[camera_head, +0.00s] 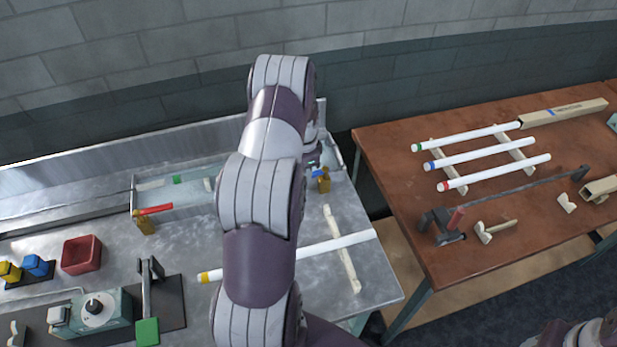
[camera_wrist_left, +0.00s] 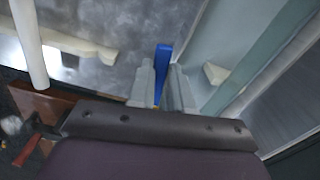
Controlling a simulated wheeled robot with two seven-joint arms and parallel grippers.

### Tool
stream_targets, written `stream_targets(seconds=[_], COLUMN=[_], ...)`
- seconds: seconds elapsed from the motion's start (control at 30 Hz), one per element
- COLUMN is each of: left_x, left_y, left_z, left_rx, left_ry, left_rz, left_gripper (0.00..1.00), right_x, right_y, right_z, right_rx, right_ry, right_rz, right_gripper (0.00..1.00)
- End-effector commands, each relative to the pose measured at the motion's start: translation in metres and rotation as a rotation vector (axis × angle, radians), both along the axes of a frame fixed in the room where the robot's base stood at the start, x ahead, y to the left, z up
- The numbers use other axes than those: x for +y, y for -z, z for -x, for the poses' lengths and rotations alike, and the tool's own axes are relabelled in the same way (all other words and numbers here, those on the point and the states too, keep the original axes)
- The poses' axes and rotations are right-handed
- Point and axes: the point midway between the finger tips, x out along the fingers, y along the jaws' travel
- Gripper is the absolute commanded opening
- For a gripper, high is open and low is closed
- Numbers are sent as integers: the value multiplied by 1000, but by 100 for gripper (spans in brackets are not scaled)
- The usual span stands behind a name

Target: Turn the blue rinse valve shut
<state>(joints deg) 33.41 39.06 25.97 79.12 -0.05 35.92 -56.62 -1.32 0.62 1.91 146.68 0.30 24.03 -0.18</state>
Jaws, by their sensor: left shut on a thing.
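The blue rinse valve shows in the head view as a small blue handle (camera_head: 319,173) on a brass body (camera_head: 324,185), at the right end of a shallow clear-walled basin. In the left wrist view the blue handle (camera_wrist_left: 163,58) stands between the two grey fingers. My left gripper (camera_wrist_left: 162,86) is shut on this handle. In the head view my left arm crosses the middle of the picture and hides most of that gripper. My right gripper is not in view.
A red-handled valve (camera_head: 155,209) sits at the basin's left end. A yellow-banded glass tube (camera_head: 335,243) lies on the metal bench near my arm. A red tray (camera_head: 81,254) stands at left. The brown table (camera_head: 400,150) at right holds several tubes.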

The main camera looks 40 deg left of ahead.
Motion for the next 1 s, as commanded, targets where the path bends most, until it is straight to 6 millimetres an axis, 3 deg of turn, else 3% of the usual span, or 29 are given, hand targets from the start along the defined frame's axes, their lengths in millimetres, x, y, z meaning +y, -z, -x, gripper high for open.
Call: stream_targets(seconds=[0.4, 0.93, 0.97, 1.0], left_x=[10, 11, 11, 11], left_y=[-2, -2, -2, -2], left_z=[-7, -8, -8, -8], left_rx=[-6, -7, -7, -7], left_ry=[163, 184, 184, 184], left_rz=[-4, -5, -5, -5], left_gripper=[0, 0, 28, 41], right_x=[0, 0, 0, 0], right_y=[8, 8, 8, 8], right_z=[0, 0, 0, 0], right_rx=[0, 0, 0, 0], right_ry=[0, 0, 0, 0], right_rz=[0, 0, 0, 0], right_gripper=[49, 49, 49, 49])
